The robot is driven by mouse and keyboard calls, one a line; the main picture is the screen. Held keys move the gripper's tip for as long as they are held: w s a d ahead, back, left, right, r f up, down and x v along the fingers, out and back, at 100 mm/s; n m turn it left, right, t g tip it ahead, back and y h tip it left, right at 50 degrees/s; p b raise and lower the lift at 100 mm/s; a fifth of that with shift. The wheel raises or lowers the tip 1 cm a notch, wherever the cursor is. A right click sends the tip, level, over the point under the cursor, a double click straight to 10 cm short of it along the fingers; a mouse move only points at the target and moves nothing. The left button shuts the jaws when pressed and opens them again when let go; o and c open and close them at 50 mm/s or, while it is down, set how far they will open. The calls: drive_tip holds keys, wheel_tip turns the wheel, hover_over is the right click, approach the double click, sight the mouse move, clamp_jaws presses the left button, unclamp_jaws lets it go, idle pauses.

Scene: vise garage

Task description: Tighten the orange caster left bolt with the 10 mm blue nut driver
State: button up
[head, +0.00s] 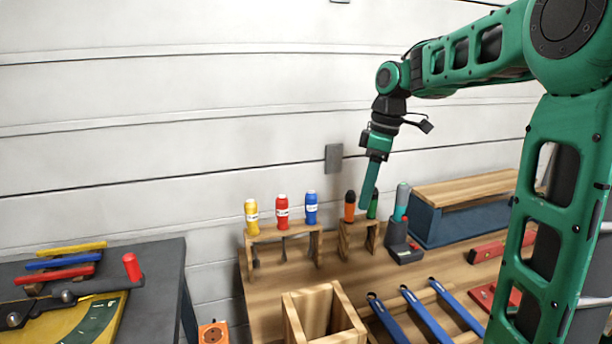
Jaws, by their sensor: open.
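The blue nut driver (311,209) stands upright in a wooden rack (296,238) on the bench, at the right end of a row with a yellow driver (252,217) and a red driver (282,211). My gripper (370,200) is open and points down. It appears to the right of the blue driver, by a second rack, with its fingers seen edge-on; I cannot tell its depth or whether it touches a tool there. An orange block (213,335) shows at the bottom edge, cut off; I cannot tell if it is the orange caster. No caster bolt can be made out.
The second rack (358,238) holds an orange-black tool (350,207) and a green one (373,205). A teal tool (402,202) stands in a dark holder beside it. An open wooden box (322,315) and blue wrenches (425,315) lie in front. A dark table (150,262) is at left.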

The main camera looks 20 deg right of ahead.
drive_tip(key=w+a+n, duration=0.4)
drive_tip(key=w+n, duration=0.1)
drive_tip(key=w, duration=0.1)
drive_tip(key=n+h, duration=0.2)
drive_tip(key=n, duration=0.5)
approach(311, 209)
drive_tip(key=shift+w+d+f, duration=0.1)
drive_tip(key=shift+w+d, duration=0.1)
drive_tip(key=shift+w, duration=0.3)
drive_tip(key=shift+w+d, duration=0.25)
drive_tip(key=shift+w, duration=0.25)
drive_tip(key=shift+a+f, duration=0.15)
drive_tip(key=shift+f, duration=0.6)
wheel_tip(311, 209, down, 9)
drive_tip(key=shift+f, duration=0.2)
